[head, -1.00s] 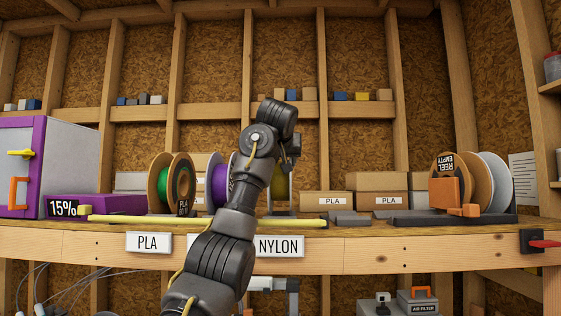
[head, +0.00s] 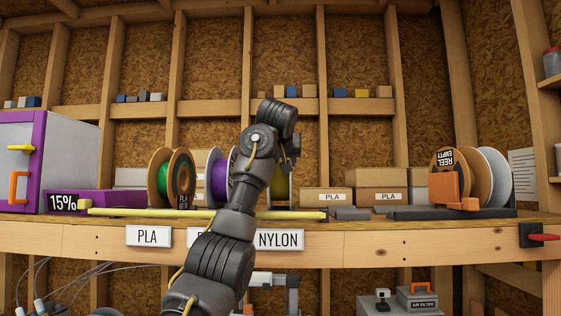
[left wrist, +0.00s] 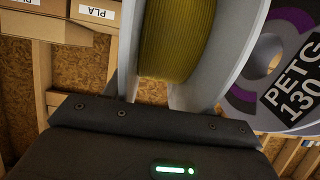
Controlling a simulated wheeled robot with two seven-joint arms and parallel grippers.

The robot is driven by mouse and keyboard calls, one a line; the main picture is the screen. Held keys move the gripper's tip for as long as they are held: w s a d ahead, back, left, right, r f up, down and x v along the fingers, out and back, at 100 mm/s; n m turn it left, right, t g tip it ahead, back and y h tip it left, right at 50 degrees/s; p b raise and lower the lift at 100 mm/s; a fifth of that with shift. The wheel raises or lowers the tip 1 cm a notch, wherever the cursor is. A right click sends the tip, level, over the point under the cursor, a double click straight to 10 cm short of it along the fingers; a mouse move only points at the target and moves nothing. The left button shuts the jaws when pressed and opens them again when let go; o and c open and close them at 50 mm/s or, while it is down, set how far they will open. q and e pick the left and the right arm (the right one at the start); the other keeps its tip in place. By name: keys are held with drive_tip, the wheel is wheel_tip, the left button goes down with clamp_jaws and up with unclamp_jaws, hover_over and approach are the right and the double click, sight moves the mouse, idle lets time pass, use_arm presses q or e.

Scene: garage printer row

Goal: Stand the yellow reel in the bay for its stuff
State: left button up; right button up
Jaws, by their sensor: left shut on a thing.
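The yellow reel (head: 280,186) shows partly behind my left arm in the head view. In the left wrist view the yellow reel (left wrist: 178,40), with pale grey flanges, fills the top middle close to the gripper. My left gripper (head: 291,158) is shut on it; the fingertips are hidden. The purple reel (head: 217,178) stands to its left in the head view, its PETG 130 label (left wrist: 292,88) showing in the wrist view. A green reel (head: 178,177) stands further left. The bay signs read PLA (head: 148,236) and NYLON (head: 280,239); one between them is mostly hidden. My right gripper is out of view.
A yellow bar (head: 140,212) runs along the bench (head: 400,250) before the reels. A purple box (head: 115,201) reading 15% is at left. PLA cartons (head: 327,197) stand right of the yellow reel. An empty-reel rack (head: 450,213) holds several reels at far right.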

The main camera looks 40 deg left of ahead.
use_arm(q)
drive_tip(key=shift+r, duration=0.1)
drive_tip(key=o, duration=2)
drive_tip(key=b+v, duration=0.4)
drive_tip(key=v, duration=0.6)
drive_tip(key=shift+s+d, duration=0.3)
drive_tip(key=shift+w, duration=0.1)
